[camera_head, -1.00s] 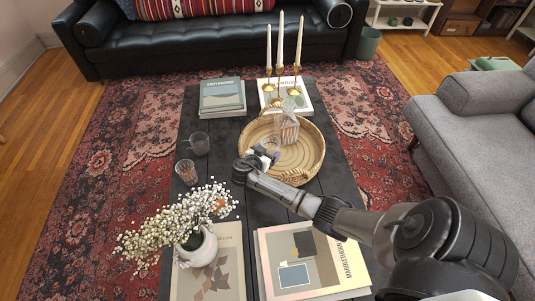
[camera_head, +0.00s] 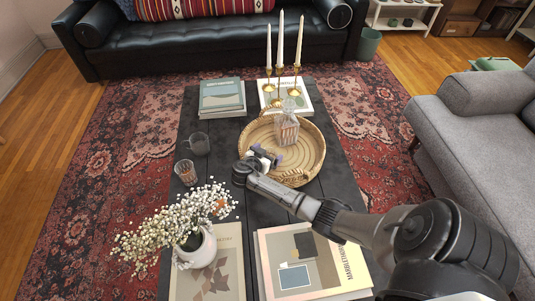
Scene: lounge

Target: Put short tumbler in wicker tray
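The round wicker tray (camera_head: 313,137) lies on the dark coffee table. My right gripper (camera_head: 266,157) is low over the tray's left front part, and its arm comes in from the right. Its fingertips are small here, and I cannot tell whether they are open or hold a clear glass. A ribbed glass tumbler (camera_head: 185,173) stands on the table to the left of the tray, well apart from the gripper. I cannot tell for sure that it is the short tumbler. My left gripper is not in view.
A patterned glass decanter (camera_head: 287,130) stands in the tray. A grey mug (camera_head: 196,144), a flower vase (camera_head: 197,250) and books (camera_head: 222,97) are on the table. Brass candlesticks (camera_head: 276,100) stand on a book behind the tray. The tray's middle front is bare.

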